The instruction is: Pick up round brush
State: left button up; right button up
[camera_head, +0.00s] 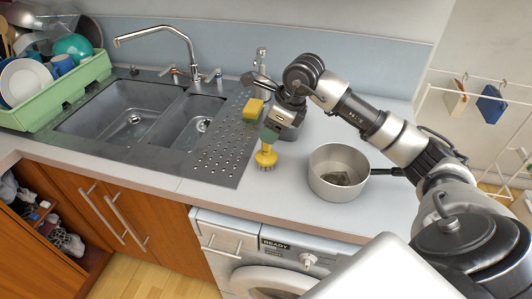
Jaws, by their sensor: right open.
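The round brush (265,157) has a yellow round head and a teal part above it. It is on the grey worktop, right of the sink's drainboard, and looks roughly upright. My right gripper (273,122) is open and directly over the brush, at its teal upper part. The gripper hides the top of the brush, and I cannot tell whether they touch. My left gripper is not in view.
A yellow-green sponge (253,109) lies behind the brush, close to my right gripper. A steel saucepan (338,184) stands to the right under my right arm, its dark handle pointing right. A green dish rack (60,96) stands far left, beyond the sink (122,110).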

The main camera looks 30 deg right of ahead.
aim_at(266, 150)
jog(key=x, duration=0.2)
jog(key=p+x, duration=0.1)
jog(key=shift+w+a+f, duration=0.2)
jog(key=shift+w+a, duration=0.05)
jog(key=shift+w, duration=0.1)
jog(key=shift+w+a+f, duration=0.1)
jog(key=shift+w+f, duration=0.1)
jog(key=shift+f, duration=0.3)
grip_shut()
jog(key=shift+r, duration=0.1)
